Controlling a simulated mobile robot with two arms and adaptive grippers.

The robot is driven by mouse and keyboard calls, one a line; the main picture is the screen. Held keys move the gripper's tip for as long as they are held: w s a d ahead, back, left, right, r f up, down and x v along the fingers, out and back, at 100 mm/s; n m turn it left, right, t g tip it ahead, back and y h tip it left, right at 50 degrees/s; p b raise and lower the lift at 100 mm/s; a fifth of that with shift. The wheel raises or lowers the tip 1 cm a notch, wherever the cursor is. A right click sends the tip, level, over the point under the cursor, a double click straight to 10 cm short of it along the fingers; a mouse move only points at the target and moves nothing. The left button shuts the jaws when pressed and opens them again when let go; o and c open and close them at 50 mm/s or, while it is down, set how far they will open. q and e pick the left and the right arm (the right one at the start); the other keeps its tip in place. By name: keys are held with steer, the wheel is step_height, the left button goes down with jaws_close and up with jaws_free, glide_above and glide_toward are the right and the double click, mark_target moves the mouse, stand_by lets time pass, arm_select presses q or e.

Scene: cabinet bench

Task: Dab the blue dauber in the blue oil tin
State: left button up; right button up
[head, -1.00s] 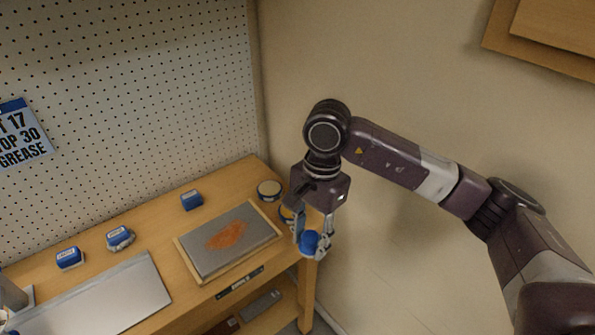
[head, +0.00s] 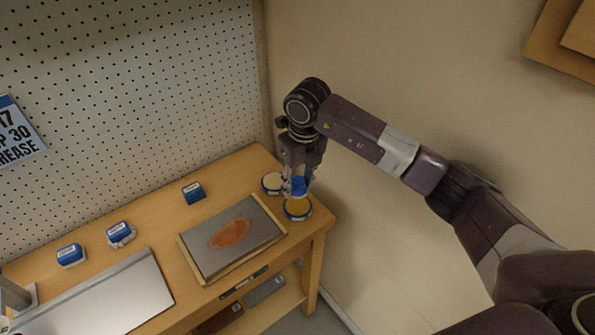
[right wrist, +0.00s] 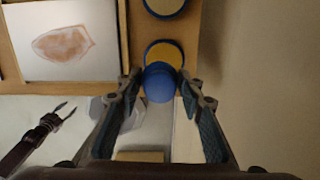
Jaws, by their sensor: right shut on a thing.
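My right gripper (head: 297,188) is shut on the blue dauber (head: 299,183), pointing down at the bench's right end. In the right wrist view the dauber's round blue top (right wrist: 159,84) sits between the fingertips. A blue-rimmed tin with amber content (head: 298,209) stands just in front of the dauber in the head view; the dauber overlaps its edge in the wrist view (right wrist: 165,53). I cannot tell whether they touch. A second tin with paler content (head: 271,183) stands behind. My left gripper (right wrist: 68,108) shows small in the wrist view, its fingers apart.
A framed grey plate with an orange-brown smear (head: 205,255) lies left of the tins. Several blue-topped blocks (head: 193,191) stand along the back, below the pegboard (head: 150,90). A pale metal sheet (head: 110,300) lies front left. The bench's right edge is close to the tins.

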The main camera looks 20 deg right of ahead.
mark_target(297, 204)
steer(key=shift+w+d+f+m, duration=0.1)
steer(key=shift+w+f+m, duration=0.05)
steer(key=shift+w+m, duration=0.3)
steer(key=shift+w+d+f+m, duration=0.15)
steer(key=shift+w+m, duration=0.15)
steer(key=shift+m, duration=0.15)
steer(key=shift+s+a+f+b, duration=0.1)
steer(key=shift+f+b, duration=0.45)
steer(key=shift+f, duration=0.45)
arm_select(q)
steer(key=shift+w+d+f+b, duration=0.1)
steer(key=shift+w+f+b, duration=0.05)
steer(key=shift+f+b, duration=0.55)
steer(key=shift+w+f+b, duration=0.15)
steer(key=shift+f+b, duration=0.2)
steer(key=shift+f, duration=0.5)
arm_select(e)
steer(key=shift+f, duration=1.9)
arm_select(q)
steer(key=shift+f+b, duration=0.5)
steer(key=shift+b, duration=0.05)
arm_select(e)
steer(key=shift+f, duration=0.6)
steer(key=shift+r, duration=0.1)
steer(key=shift+r+p, duration=2.05)
steer(key=shift+r, duration=1.45)
arm_select(q)
step_height(297, 204, up, 4)
arm_select(e)
steer(key=shift+f, duration=0.1)
